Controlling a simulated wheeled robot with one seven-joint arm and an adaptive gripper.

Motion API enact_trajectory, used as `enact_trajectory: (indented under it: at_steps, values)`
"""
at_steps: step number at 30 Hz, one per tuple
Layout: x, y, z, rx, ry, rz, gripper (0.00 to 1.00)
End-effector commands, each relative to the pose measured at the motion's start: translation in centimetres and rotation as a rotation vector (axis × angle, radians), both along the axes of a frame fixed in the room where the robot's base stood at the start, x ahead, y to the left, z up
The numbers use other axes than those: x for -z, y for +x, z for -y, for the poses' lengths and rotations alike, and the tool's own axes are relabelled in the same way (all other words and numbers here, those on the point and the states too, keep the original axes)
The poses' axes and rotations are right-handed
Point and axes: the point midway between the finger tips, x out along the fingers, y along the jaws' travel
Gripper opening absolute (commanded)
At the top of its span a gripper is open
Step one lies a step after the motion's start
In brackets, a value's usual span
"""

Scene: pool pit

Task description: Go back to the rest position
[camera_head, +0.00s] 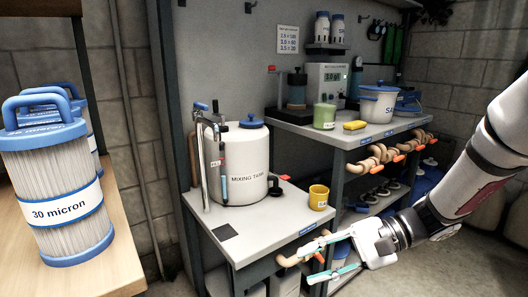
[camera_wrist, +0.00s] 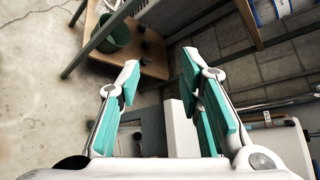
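My gripper (camera_head: 308,265) is at the front right edge of the low grey bench (camera_head: 262,240) in the head view, reaching in from the right. Its two teal-lined fingers are spread apart. In the wrist view my gripper (camera_wrist: 160,72) also shows open, with nothing between the fingers. In the head view the fingers lie in front of a pipe piece (camera_head: 288,260) at the bench edge; I cannot tell whether they touch it.
A white mixing tank (camera_head: 246,172) and a yellow mug (camera_head: 318,197) stand on the low bench. A filter cartridge (camera_head: 62,225) stands at left. The wrist view shows open concrete floor (camera_wrist: 40,110).

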Motion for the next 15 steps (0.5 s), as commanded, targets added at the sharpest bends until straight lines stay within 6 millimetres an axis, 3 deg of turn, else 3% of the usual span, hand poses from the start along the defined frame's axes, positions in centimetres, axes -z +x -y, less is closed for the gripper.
enact_trajectory:
  at_steps: [7, 15]
  values:
    - [-3.6, -8.3, -1.2, -0.233, -0.259, 0.072, 0.33]
    - [-5.4, -16.4, 0.5, -0.409, -0.561, 0.164, 0.33]
